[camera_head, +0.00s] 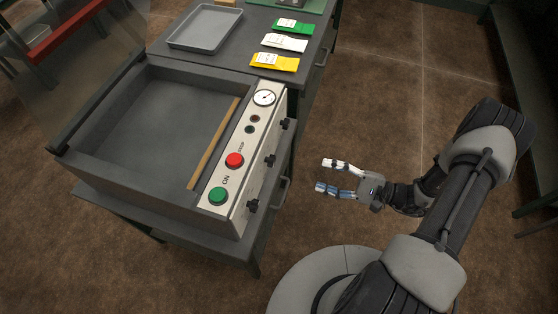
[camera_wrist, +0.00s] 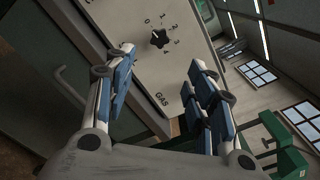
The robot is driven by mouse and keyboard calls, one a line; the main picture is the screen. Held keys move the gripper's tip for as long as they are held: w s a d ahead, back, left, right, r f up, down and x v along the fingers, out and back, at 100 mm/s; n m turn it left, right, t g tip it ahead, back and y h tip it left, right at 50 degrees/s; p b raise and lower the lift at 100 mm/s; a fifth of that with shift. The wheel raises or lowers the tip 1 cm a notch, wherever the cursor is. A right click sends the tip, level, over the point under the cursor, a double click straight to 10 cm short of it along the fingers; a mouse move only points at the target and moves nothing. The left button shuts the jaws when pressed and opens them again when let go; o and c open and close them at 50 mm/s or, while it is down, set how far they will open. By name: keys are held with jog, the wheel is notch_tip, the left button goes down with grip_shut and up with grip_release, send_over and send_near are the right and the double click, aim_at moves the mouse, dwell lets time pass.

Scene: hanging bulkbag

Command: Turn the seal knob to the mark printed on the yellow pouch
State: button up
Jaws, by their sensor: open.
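Three black knobs sit on the side of the sealer's control panel in the head view: a far one (camera_head: 287,123), a middle one (camera_head: 270,160) and a near one (camera_head: 252,205). In the wrist view one black knob (camera_wrist: 160,39) shows with a ring of numbers, beyond my fingertips; its label is not readable. "GAS" is printed lower on that panel. I cannot tell which is the seal knob. My gripper (camera_head: 324,175) is open and empty, right of the panel and apart from it. The yellow pouch (camera_head: 287,64) lies on the table; its print is too small to read.
A white pouch (camera_head: 292,44) and a green pouch (camera_head: 299,27) lie behind the yellow one. A grey tray (camera_head: 203,28) is to their left. The panel top has a red button (camera_head: 234,160), a green button (camera_head: 218,196) and a gauge (camera_head: 264,97). Open floor lies around my gripper.

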aim_at(272, 161)
jog(key=b+x, duration=0.2)
jog(key=x, duration=1.3)
jog(key=shift+b, duration=0.4)
jog(key=shift+f, duration=0.1)
jog(key=c, duration=1.1)
jog(key=shift+o, duration=0.2)
